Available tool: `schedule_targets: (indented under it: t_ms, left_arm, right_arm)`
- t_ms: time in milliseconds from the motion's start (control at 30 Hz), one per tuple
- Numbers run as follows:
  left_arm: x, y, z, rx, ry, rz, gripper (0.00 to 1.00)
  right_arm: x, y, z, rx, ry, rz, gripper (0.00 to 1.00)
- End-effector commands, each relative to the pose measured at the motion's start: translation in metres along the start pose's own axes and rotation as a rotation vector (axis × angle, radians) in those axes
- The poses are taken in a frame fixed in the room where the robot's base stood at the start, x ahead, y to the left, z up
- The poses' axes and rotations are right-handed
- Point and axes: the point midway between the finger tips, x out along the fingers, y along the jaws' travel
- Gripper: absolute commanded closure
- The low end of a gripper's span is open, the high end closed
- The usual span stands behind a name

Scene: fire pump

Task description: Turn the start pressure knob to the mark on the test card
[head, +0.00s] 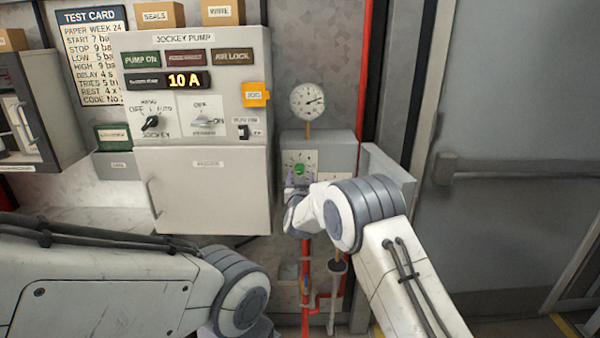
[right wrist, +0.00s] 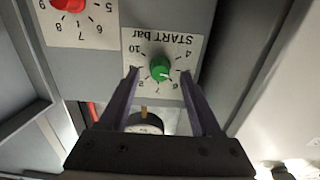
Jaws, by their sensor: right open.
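The green start pressure knob (right wrist: 160,68) sits on a white dial plate (right wrist: 186,42) marked "START bar", upside down in the right wrist view. Its pale pointer line faces the lower right, toward about the 6; the exact reading is too small to tell. My right gripper (right wrist: 160,78) is open, with one finger on each side of the knob and a gap to it. In the head view, the green knob (head: 299,169) shows just above my right gripper (head: 297,190). The test card (head: 92,58) reads "START 7 ba". My left gripper is out of view.
A red knob (right wrist: 68,4) on its own dial is beside the green one. A pressure gauge (head: 308,101) stands above the knob box. The jockey pump cabinet (head: 205,190) is to the left. Red pipes (head: 306,265) run below, and a grey door (head: 510,130) is at right.

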Motion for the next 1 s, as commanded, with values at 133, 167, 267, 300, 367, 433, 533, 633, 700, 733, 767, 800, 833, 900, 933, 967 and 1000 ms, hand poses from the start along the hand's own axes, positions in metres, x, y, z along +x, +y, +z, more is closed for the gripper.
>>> schedule_targets:
  t_ms: [133, 167, 267, 300, 367, 433, 533, 633, 700, 733, 767, 800, 833, 900, 933, 967, 1000]
  left_arm:
    - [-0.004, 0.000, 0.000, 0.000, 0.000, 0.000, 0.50]
    - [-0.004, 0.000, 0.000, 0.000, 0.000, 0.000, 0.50]
    - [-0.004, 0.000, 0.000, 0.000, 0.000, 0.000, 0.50]
    - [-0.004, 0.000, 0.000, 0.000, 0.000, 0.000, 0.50]
    - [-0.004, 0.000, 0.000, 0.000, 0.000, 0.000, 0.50]
    - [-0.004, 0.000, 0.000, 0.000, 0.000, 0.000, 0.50]
    - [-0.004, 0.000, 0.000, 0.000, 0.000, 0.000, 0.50]
    - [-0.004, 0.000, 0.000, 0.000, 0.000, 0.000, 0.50]
    - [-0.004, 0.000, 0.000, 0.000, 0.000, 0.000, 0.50]
    - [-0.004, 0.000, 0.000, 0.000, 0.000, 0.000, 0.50]
    - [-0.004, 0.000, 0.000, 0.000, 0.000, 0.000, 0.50]
    - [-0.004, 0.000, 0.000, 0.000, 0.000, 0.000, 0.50]
    - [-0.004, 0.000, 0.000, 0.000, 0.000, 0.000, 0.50]
    - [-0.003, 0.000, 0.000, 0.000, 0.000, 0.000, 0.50]
    - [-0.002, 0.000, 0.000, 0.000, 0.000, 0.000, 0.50]
    - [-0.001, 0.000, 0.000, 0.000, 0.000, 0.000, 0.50]
    - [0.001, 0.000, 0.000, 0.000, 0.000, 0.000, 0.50]
  right_arm:
    - [0.011, 0.000, 0.000, -0.001, 0.000, 0.000, 0.35]
    - [0.012, 0.000, 0.000, -0.001, 0.000, 0.000, 0.35]
    - [0.015, 0.000, 0.000, -0.001, -0.001, -0.001, 0.35]
    - [0.015, 0.000, 0.000, -0.001, -0.001, -0.001, 0.35]
    - [0.016, 0.000, 0.001, -0.001, -0.001, -0.001, 0.35]
    - [0.015, 0.000, 0.001, -0.001, -0.001, -0.001, 0.35]
    - [0.015, 0.000, 0.000, -0.001, -0.001, -0.001, 0.39]
    - [0.015, 0.000, 0.000, -0.001, -0.001, -0.001, 0.77]
    - [0.015, 0.000, 0.000, -0.001, -0.001, -0.001, 1.00]
    - [0.015, 0.000, 0.000, -0.001, -0.001, -0.001, 1.00]
    - [0.015, 0.000, 0.000, -0.001, -0.001, -0.001, 1.00]
    - [0.015, 0.000, 0.000, 0.000, -0.001, -0.001, 1.00]
    - [0.015, 0.000, 0.000, 0.000, -0.001, -0.001, 1.00]
    - [0.015, 0.000, 0.001, 0.005, 0.000, -0.001, 1.00]
    - [0.015, 0.000, 0.001, 0.008, 0.000, -0.001, 1.00]
    - [0.015, 0.000, 0.001, 0.013, 0.000, -0.001, 1.00]
    - [0.015, 0.000, 0.001, 0.022, 0.000, -0.001, 1.00]
